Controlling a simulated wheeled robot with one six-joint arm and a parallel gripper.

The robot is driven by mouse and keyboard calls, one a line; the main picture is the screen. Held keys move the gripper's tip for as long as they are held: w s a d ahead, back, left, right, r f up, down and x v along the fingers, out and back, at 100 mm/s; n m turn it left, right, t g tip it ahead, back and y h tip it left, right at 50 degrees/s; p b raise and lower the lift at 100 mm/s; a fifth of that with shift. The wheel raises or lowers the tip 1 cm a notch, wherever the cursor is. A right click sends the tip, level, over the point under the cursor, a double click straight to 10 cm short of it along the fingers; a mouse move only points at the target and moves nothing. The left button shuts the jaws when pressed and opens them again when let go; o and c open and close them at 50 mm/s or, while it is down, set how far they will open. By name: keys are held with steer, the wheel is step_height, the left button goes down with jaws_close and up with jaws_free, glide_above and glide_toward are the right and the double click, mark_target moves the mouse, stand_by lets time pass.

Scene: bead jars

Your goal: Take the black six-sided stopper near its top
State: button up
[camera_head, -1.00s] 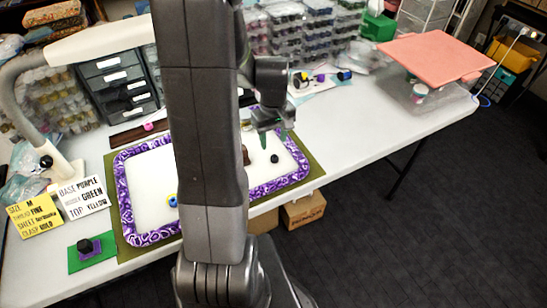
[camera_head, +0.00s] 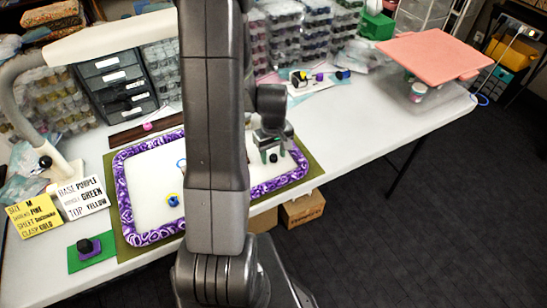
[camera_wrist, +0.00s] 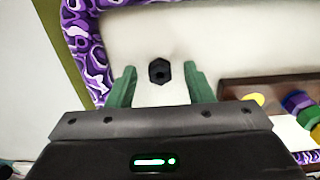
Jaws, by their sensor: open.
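The black six-sided stopper (camera_wrist: 159,71) stands on the white surface inside the purple-patterned frame, with a dark hole in its top. In the wrist view it sits between the tips of my open green fingers, touching neither as far as I can see. In the head view the stopper (camera_head: 273,158) is a small dark shape between the fingers of my gripper (camera_head: 273,154). My gripper also shows in the wrist view (camera_wrist: 160,77), open and empty. I cannot tell how high the fingertips are relative to the stopper's top.
The purple-patterned frame (camera_head: 126,205) encloses the white work area. A brown holder (camera_wrist: 232,87) with coloured pieces lies right of the stopper in the wrist view. A black piece (camera_head: 85,245) sits on a purple and green base at front left.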

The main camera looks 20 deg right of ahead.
jaws_close()
steer(key=shift+r, duration=0.1)
